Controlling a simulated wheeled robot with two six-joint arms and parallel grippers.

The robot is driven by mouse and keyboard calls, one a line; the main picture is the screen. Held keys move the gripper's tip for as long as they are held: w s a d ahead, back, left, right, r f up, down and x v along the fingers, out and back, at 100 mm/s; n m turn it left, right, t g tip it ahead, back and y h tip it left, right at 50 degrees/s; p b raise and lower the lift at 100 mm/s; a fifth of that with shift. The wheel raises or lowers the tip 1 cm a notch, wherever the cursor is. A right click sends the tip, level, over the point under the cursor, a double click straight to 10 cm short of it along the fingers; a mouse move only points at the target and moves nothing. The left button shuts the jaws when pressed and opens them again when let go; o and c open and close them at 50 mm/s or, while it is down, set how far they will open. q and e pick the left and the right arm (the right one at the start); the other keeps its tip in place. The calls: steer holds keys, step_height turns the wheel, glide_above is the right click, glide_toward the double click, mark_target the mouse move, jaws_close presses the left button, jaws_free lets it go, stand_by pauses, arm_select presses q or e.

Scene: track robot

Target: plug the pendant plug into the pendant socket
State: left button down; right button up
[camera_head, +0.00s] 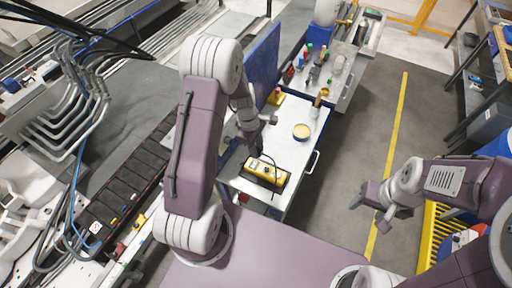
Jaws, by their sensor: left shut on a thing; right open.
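A yellow pendant box (265,170) with dark buttons lies on the near part of the white worktop (240,187). My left gripper (256,143) points down just behind the box, above the worktop. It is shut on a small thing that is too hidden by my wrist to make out. I cannot pick out the pendant plug or the pendant socket for certain. My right gripper (369,214) is open and empty, over the floor to the right of the worktop.
A blue panel (264,62) rises behind my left arm. Bottles and small items crowd the bench farther back. A yellow slatted crate (432,235) stands at the right. The aisle floor is clear.

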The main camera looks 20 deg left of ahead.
arm_select(q)
steer(key=a, duration=0.6)
steer(key=shift+s+a+r, duration=0.15)
steer(key=shift+a, duration=0.1)
arm_select(e)
steer(key=shift+s+a+r, duration=0.35)
steer(key=shift+s+r, duration=0.05)
steer(key=shift+r, duration=0.15)
arm_select(q)
steer(key=shift+s+a, duration=0.1)
steer(key=shift+s, duration=0.1)
arm_select(e)
steer(key=shift+s+a+r, duration=0.1)
steer(key=shift+s, duration=0.05)
arm_select(q)
steer(key=shift+w+p, duration=0.15)
steer(key=shift+p, duration=0.2)
arm_select(e)
steer(key=shift+r, duration=0.2)
arm_select(q)
steer(key=shift+w+a+p, duration=0.1)
steer(key=shift+a+p, duration=0.25)
steer(key=shift+a, duration=1)
arm_select(e)
steer(key=shift+r, duration=0.2)
arm_select(q)
steer(key=c, duration=1)
jaws_free()
steer(key=shift+a, duration=0.1)
